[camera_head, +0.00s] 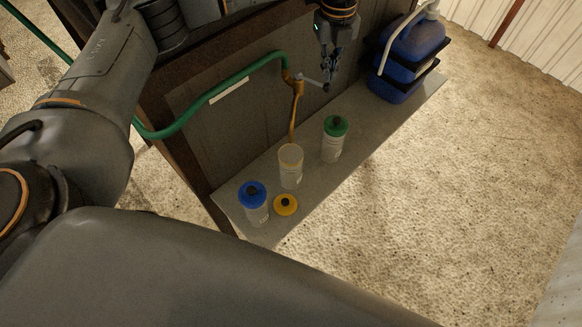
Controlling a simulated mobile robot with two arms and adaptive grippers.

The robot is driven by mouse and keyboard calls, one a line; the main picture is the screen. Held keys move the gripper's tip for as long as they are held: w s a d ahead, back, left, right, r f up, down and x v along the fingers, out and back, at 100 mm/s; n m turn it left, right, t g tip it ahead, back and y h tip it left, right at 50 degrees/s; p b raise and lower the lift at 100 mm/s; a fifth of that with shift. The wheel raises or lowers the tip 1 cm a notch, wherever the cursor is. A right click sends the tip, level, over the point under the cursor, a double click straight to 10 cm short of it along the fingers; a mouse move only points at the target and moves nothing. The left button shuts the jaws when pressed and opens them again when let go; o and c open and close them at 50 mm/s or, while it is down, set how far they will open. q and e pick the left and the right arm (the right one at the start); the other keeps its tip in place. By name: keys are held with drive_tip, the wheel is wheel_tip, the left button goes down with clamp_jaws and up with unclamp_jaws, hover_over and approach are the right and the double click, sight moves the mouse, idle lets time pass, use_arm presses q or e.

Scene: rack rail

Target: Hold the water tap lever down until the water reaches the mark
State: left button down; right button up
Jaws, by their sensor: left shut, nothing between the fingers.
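The brass tap (295,92) with its green hose is on the dark panel, its spout pointing down. Its thin grey lever (312,82) sticks out to the right. My left gripper (328,82) points down with its fingers shut and empty, its tips at the lever's free end; I cannot tell whether they touch it. An open, clear bottle (290,168) stands upright on the shelf below the spout. Its water level and mark are too small to make out. My right gripper is not in view.
The grey shelf (376,132) also holds a green-capped bottle (333,142), a blue-capped bottle (256,208) and a loose yellow cap (286,205). A blue container (408,55) in a black holder stands at the far end. The green hose (215,92) crosses the panel.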

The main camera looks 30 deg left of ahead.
sight(328, 84)
use_arm(q)
drive_tip(key=shift+f, duration=0.1)
idle(0.6)
drive_tip(key=shift+f+b, duration=1.85)
drive_tip(key=shift+f, duration=0.6)
drive_tip(key=shift+r, duration=0.1)
idle(4.8)
